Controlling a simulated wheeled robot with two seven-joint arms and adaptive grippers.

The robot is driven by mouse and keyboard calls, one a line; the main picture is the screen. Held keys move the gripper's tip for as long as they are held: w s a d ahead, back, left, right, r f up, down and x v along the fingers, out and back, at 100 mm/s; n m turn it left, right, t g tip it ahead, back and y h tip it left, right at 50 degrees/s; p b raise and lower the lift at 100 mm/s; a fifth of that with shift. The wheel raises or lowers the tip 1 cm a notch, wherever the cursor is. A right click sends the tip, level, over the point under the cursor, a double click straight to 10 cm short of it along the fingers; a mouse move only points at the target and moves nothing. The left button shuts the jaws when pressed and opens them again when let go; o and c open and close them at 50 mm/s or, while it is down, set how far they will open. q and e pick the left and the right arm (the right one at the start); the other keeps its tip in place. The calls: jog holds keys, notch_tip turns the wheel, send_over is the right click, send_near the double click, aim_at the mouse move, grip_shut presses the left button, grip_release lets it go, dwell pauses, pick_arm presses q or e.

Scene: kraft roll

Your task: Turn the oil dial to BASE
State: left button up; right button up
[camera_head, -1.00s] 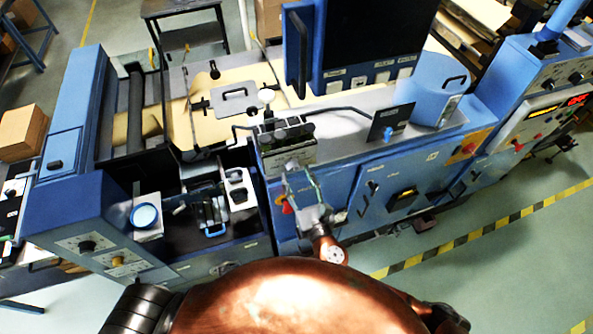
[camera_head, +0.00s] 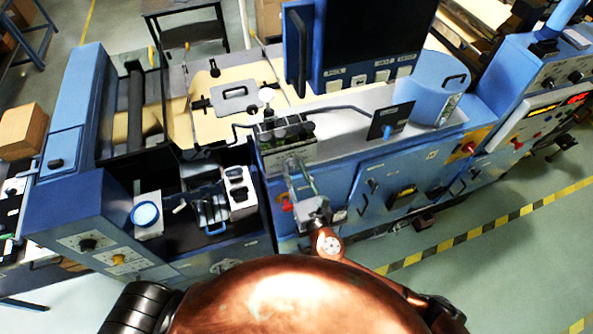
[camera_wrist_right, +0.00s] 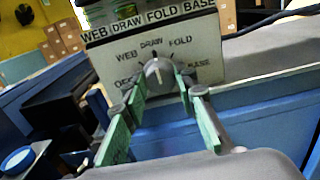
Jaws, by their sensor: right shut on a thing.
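The oil dial (camera_wrist_right: 157,75) is a round grey knob on a pale panel in the right wrist view. The knob's light mark points up, near DRAW. My right gripper (camera_wrist_right: 160,86) is shut on the knob, its green-padded fingers on either side of it. In the head view my right gripper (camera_head: 294,172) reaches the front of the small box (camera_head: 284,153) on the machine; the dial face is hidden there. My left gripper is out of view.
A dark upright plate (camera_head: 391,120) and a blue canister (camera_head: 437,88) stand right of the box on the machine top. A large black screen (camera_head: 372,40) rises behind. An open bay with a blue handle (camera_head: 215,229) lies to the left.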

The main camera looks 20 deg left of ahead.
jog(key=shift+c, duration=0.7)
jog(key=shift+d, duration=0.1)
jog(key=shift+m, duration=0.3)
jog(key=m, duration=0.2)
jog(key=shift+m, duration=0.4)
jog(key=m, duration=0.5)
jog(key=shift+w+d, duration=0.1)
jog(key=m, duration=0.5)
jog(key=shift+m, duration=2.2)
